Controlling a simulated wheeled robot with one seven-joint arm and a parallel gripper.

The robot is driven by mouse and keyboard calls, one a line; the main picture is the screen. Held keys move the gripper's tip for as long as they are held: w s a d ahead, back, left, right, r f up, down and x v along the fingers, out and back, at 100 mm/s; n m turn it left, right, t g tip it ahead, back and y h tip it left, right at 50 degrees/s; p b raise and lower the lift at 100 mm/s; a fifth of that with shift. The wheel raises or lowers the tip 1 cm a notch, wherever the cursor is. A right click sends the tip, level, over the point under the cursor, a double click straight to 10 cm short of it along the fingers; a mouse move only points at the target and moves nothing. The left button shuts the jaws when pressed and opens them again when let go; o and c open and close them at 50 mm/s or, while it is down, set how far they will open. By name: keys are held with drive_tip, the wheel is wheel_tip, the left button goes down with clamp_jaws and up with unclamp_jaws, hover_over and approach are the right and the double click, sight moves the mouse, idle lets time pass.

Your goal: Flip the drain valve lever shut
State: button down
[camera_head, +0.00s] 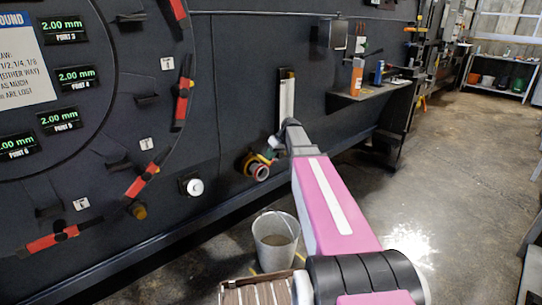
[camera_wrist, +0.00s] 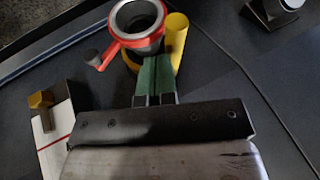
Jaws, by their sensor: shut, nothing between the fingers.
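The drain valve (camera_head: 257,168) sticks out low on the dark wall panel, left of my gripper. In the head view my gripper (camera_head: 271,153) partly covers the valve.
A grey bucket (camera_head: 262,250) stands on the floor below the valve, beside my arm. A white strip gauge (camera_head: 287,98) is above the valve, and a white round knob (camera_head: 195,187) is to its left. A shelf (camera_head: 370,92) with bottles juts out at right.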

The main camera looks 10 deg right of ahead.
drive_tip(key=a+m+t+h, duration=0.4)
drive_tip(key=a+m, duration=0.7)
drive_tip(key=a, duration=0.5)
drive_tip(key=shift+s, duration=0.15)
drive_tip(key=shift+a, duration=0.1)
idle(0.5)
drive_tip(key=s+d+f+v, duration=0.1)
drive_tip(key=s+v, duration=0.1)
drive_tip(key=v, duration=1)
drive_tip(key=shift+s+d, duration=0.2)
drive_tip(key=shift+d, duration=0.05)
